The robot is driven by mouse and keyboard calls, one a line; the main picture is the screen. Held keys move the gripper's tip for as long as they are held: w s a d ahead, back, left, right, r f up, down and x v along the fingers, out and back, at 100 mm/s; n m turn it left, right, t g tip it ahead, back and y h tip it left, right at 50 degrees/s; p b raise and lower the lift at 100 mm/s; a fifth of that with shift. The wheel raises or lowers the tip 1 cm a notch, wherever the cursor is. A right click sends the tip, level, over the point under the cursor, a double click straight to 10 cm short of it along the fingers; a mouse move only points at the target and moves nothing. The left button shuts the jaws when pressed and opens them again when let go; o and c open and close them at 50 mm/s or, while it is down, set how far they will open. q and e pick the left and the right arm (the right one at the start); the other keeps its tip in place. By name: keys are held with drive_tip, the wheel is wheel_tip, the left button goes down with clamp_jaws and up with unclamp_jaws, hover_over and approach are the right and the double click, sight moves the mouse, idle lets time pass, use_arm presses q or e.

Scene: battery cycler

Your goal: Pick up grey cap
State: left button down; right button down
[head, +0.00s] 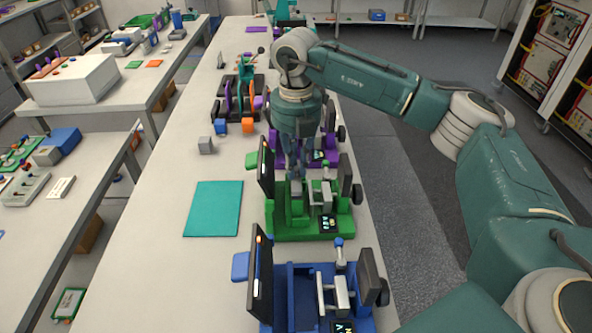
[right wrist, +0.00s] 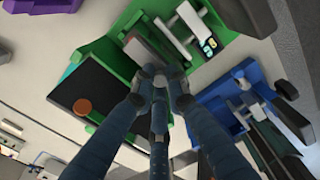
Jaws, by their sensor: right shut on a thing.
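The green cycler (head: 310,225) stands on the long bench and also shows in the right wrist view (right wrist: 100,48). A small grey cap (head: 297,188) sits low inside it, at the tips of my right gripper (head: 298,174). My right gripper points down into the green cycler from above. In the right wrist view its fingers (right wrist: 161,82) are closed together at the grey cap (right wrist: 146,52), partly hiding it. The cap appears still within the cycler; whether it is lifted I cannot tell. My left gripper is not in view.
A blue cycler (head: 290,310) stands nearer and a purple one (head: 328,145) behind. The green cycler's dark upright panel (head: 266,170) is close left of my gripper. A teal mat (head: 213,209), grey cube (head: 205,145) and blue cube (head: 220,127) lie left on the bench.

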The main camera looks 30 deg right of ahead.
wheel_tip(320, 180, up, 18)
drive_tip(key=r, duration=0.1)
drive_tip(key=p, duration=1.1)
hover_over(296, 167)
wheel_tip(296, 167, down, 11)
drive_tip(key=shift+r, duration=0.1)
drive_tip(key=shift+f, duration=0.35)
drive_tip(key=shift+f+b, duration=2.55)
drive_tip(key=shift+f, duration=1)
drive_tip(key=shift+f+b, duration=0.5)
drive_tip(key=shift+f, duration=0.1)
drive_tip(key=c, duration=1.7)
unclamp_jaws()
